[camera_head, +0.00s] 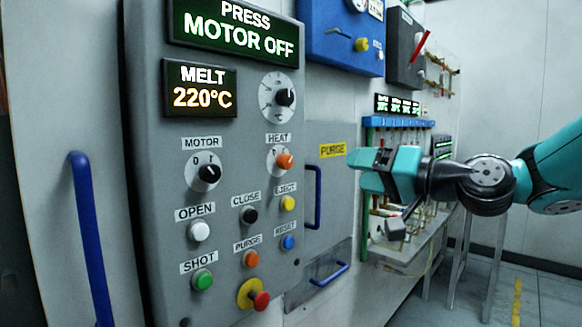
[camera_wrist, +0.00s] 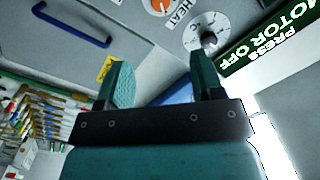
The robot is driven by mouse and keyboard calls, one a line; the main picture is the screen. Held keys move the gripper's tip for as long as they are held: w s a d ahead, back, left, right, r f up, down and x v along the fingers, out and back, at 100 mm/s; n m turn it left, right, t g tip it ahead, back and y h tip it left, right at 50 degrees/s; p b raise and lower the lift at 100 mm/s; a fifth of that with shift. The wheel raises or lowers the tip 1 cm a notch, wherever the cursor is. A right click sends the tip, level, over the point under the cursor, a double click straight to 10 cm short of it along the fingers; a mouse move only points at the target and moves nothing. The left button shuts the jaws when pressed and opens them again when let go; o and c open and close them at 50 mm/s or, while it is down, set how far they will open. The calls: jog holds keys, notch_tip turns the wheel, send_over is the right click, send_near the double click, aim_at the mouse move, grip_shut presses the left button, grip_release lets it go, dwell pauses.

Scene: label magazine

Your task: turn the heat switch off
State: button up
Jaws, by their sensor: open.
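The heat switch (camera_head: 285,161) is an orange knob on a white round dial under the label HEAT, on the grey control panel (camera_head: 225,120). Its knob sits toward the right side of the dial; its exact setting is too small to tell. In the wrist view the heat dial (camera_wrist: 160,6) is cut off at the top edge. My gripper (camera_head: 362,170) is teal, open and empty, to the right of the heat switch and apart from it. Its two fingers (camera_wrist: 162,75) stand apart in the wrist view, with nothing between them.
The motor switch (camera_head: 208,174) is left of the heat switch. A grey selector dial (camera_head: 280,97) is above it, push buttons below. The display (camera_head: 235,27) reads PRESS MOTOR OFF; another (camera_head: 199,89) reads MELT 220°C. A blue handle (camera_head: 313,196) sticks out right of the panel.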

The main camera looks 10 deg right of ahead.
aim_at(290, 162)
jog(key=p+x, duration=0.6)
jog(key=x, duration=1.1)
jog(key=shift+s+a, duration=0.1)
jog(key=shift+a, duration=0.05)
jog(key=shift+f, duration=0.1)
jog(key=c, duration=0.9)
